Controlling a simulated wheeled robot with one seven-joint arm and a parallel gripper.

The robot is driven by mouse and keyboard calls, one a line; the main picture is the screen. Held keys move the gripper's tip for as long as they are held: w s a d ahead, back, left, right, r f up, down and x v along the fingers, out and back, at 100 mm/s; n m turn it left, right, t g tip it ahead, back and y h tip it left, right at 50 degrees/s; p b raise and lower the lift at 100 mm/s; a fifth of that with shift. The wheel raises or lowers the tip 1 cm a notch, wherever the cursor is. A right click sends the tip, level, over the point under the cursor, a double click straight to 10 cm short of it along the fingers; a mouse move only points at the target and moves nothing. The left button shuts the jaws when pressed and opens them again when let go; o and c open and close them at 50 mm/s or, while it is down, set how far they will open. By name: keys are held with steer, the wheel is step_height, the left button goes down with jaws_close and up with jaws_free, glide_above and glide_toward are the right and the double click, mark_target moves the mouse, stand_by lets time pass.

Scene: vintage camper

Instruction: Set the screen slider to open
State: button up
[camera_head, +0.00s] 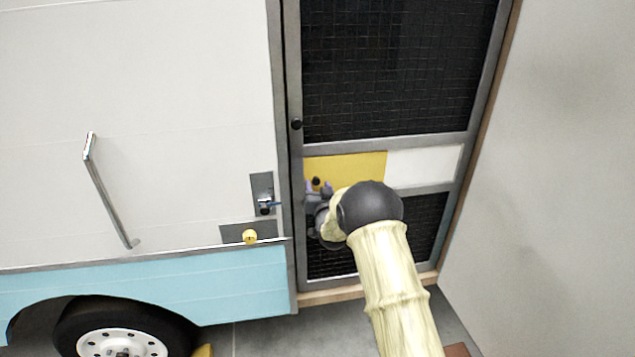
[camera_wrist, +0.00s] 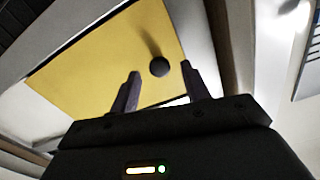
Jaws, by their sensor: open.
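The screen slider (camera_head: 350,165) is a yellow panel in the middle rail of the screen door. It fills the left part of the rail and fills much of the wrist view (camera_wrist: 95,75). Its small black knob (camera_head: 316,182) is near its left end and shows clearly in the wrist view (camera_wrist: 159,67). My gripper (camera_head: 318,188) is at the knob, from below in the head view. Its two fingers are apart, and the knob appears between the fingertips in the wrist view (camera_wrist: 160,71). I cannot tell whether a finger touches it.
A white section (camera_head: 424,165) lies right of the slider. Dark mesh (camera_head: 395,65) fills the door above and below. Left are a latch (camera_head: 265,203), a yellow knob (camera_head: 250,236) and a grab handle (camera_head: 108,190). A plain wall (camera_head: 560,150) stands close on the right.

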steer(key=shift+w+a, duration=0.15)
steer(key=shift+w, duration=0.6)
steer(key=shift+c, duration=0.2)
jaws_close()
